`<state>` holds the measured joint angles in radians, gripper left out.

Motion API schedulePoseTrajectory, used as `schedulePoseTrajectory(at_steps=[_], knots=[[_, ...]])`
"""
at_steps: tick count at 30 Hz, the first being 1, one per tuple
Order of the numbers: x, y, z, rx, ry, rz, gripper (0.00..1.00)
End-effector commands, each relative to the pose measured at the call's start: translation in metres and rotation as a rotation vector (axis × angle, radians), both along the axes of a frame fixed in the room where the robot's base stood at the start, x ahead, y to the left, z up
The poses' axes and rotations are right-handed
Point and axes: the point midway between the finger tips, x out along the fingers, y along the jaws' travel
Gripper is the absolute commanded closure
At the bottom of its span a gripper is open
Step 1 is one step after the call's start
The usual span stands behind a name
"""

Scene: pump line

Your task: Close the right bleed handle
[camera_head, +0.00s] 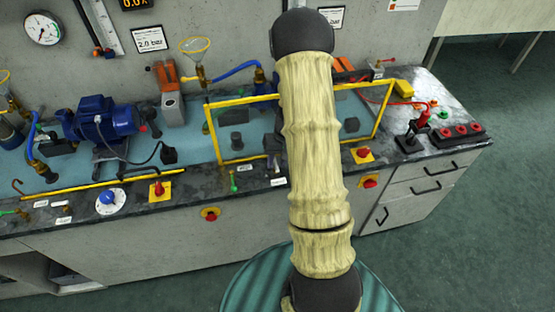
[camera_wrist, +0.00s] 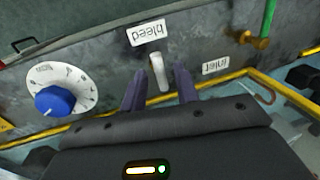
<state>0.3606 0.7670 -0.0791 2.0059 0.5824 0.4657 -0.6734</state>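A pale, short bleed handle (camera_wrist: 158,72) stands up from the dark bench edge in the wrist view, beside the white "bleed" label (camera_wrist: 146,32), which reads upside down. My gripper (camera_wrist: 160,88) is open, with one dark finger on each side of the handle. A small gap shows between the handle and each finger, so it is not gripped. A white label (camera_head: 278,182) shows just left of my arm there.
An "inlet" label (camera_wrist: 215,66) and a green-handled brass valve (camera_wrist: 262,35) are to the right in the wrist view. A blue knob (camera_wrist: 54,101) on a white dial is at left. A yellow frame (camera_head: 214,135) rises from the bench behind the edge.

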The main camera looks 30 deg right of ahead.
Motion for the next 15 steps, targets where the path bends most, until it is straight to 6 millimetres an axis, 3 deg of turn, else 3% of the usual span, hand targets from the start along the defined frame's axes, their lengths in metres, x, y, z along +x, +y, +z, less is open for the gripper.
schedulePoseTrajectory(at_steps=[1,4,15], knots=[[0.0,0.0,0.0001,0.0,0.0,0.0,0.8],[0.0,0.0,0.0002,0.0,0.0,0.0,1.0],[0.0,0.0002,0.0001,0.001,0.0,-0.02,1.0]])
